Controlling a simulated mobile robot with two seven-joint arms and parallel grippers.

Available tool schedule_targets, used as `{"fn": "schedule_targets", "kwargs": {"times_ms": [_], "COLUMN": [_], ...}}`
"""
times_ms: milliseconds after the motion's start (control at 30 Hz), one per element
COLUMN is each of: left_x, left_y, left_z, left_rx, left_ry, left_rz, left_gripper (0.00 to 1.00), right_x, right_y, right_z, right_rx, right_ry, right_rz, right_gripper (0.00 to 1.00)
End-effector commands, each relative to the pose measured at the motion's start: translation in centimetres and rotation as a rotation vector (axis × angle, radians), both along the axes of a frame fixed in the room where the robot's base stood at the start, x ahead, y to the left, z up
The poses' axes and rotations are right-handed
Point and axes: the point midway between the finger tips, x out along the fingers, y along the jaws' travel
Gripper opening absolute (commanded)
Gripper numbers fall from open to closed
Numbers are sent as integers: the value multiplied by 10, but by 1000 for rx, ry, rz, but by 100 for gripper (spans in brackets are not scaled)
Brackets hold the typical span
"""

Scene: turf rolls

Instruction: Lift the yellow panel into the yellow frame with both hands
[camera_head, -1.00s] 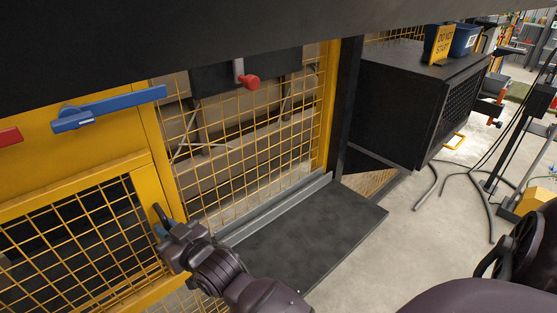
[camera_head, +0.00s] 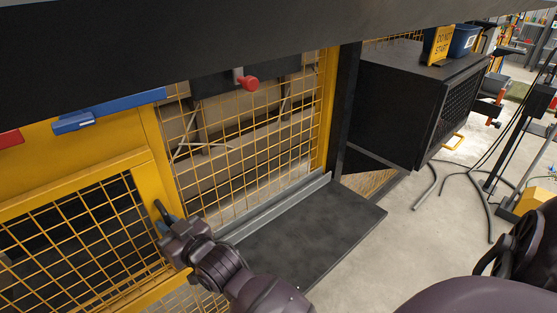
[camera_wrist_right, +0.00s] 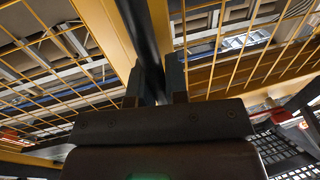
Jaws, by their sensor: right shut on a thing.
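The yellow panel (camera_head: 146,200), a yellow-bordered mesh panel, stands at the lower left of the head view. My right gripper (camera_head: 165,222) is at its right edge, shut on a dark upright handle (camera_head: 161,209). In the right wrist view the gripper (camera_wrist_right: 155,82) has a finger on either side of this dark bar (camera_wrist_right: 143,25), beside a yellow border strip. The yellow frame (camera_head: 149,128) seems to be the yellow post and board around the panel; whether the panel is seated in it I cannot tell. My left gripper is out of view.
A dark beam (camera_head: 200,35) crosses the top and hides what is behind it. Blue (camera_head: 110,110) and red (camera_head: 10,138) latches sit above the panel. A dark plate (camera_head: 310,235) juts out right of my gripper. A black cabinet (camera_head: 405,95) and cables (camera_head: 470,195) stand farther right.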

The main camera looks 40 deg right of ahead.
Motion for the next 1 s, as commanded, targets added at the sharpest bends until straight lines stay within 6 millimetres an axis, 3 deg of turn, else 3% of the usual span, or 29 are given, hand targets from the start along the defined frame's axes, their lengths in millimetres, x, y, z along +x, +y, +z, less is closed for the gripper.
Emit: {"fn": "schedule_targets", "kwargs": {"times_ms": [33,400,433,600,1000], "left_x": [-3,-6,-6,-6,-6], "left_y": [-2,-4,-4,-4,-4], "left_z": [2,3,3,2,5], "left_rx": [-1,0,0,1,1], "left_ry": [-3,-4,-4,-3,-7], "left_rz": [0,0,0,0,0], "left_gripper": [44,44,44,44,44], "right_x": [1,1,1,1,-6], "right_y": [1,2,2,2,0], "right_z": [7,10,10,8,6], "right_rx": [12,17,17,13,8], "right_ry": [-14,-17,-17,-14,-10], "right_rz": [2,3,3,3,2], "right_gripper": [0,0,19,44,44]}}
